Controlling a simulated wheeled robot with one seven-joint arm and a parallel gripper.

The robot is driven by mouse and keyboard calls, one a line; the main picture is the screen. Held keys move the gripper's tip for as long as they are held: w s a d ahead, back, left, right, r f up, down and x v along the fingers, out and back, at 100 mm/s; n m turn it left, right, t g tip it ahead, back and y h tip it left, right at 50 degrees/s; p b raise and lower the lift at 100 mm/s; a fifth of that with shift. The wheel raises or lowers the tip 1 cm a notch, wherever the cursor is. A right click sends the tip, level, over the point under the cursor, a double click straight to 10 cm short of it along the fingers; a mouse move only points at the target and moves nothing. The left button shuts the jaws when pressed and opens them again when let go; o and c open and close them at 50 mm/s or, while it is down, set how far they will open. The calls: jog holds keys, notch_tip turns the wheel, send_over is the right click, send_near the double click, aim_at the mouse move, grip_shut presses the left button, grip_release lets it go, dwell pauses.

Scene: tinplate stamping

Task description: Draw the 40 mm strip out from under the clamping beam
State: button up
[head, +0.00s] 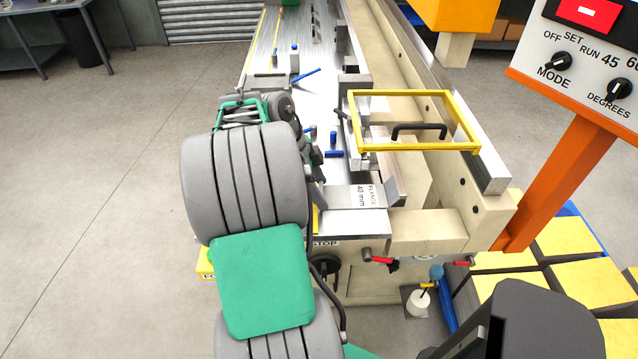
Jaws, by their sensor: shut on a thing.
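The 40 mm strip (345,197), a flat pale metal piece printed "FLANGE 40 mm", lies at the near end of the machine bed. Its right end is at the foot of the clamping beam (408,168), and I cannot tell how much of it is under the beam. My gripper (317,186) is at the strip's left end and is shut on it. My own arm hides most of the gripper, so the fingertips show poorly.
A yellow guard frame (415,92) with a black handle stands over the beam. Blue-handled clamps (333,153) sit on the bed. An orange post (555,180) carries a control panel at right. Yellow boxes (570,245) stand lower right. Floor at left is clear.

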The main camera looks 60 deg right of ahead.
aim_at(326, 218)
jog(key=shift+s+a+b, duration=0.25)
jog(key=shift+s+a, duration=0.15)
jog(key=shift+a, duration=0.45)
jog(key=shift+s+a+b, duration=0.3)
jog(key=shift+s+a, duration=0.15)
jog(key=shift+a, duration=0.35)
jog(key=shift+s+a+b, duration=0.25)
jog(key=shift+s+a, duration=0.15)
jog(key=shift+a, duration=0.45)
jog(key=shift+s+a, duration=0.2)
jog(key=shift+a, duration=0.15)
jog(key=o, duration=1.4)
jog(key=p+v, duration=0.1)
jog(key=v, duration=0.7)
jog(key=shift+f, duration=0.1)
